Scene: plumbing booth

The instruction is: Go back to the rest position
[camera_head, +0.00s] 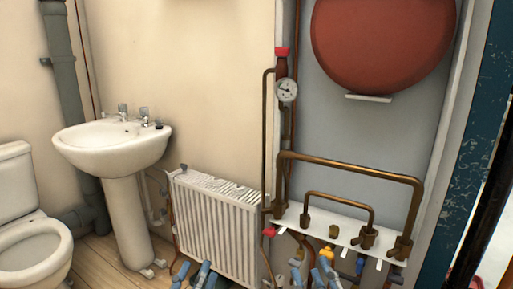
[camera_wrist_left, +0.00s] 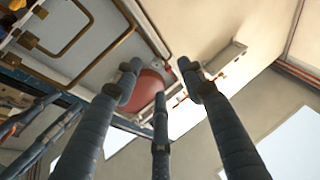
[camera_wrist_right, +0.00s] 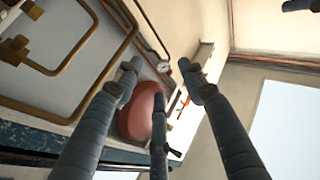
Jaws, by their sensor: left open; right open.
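My left gripper (camera_head: 195,275) shows at the bottom edge of the head view, in front of the radiator's lower part. Only its blue-grey fingertips show there. In the left wrist view my left gripper (camera_wrist_left: 160,82) has its fingers spread, with nothing between them. My right gripper (camera_head: 315,274) shows at the bottom edge of the head view, below the white valve plate (camera_head: 340,232). In the right wrist view my right gripper (camera_wrist_right: 160,82) is also spread and empty. Both wrist cameras look upward past the pipes. Most of both arms is out of the head view.
A white radiator (camera_head: 215,225) stands against the wall, left of the copper pipes (camera_head: 350,168). A red tank (camera_head: 382,40) hangs above, beside a pressure gauge (camera_head: 287,90). A sink (camera_head: 112,145) and a toilet (camera_head: 30,235) are at left. Bare wooden floor (camera_head: 100,262) shows between them.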

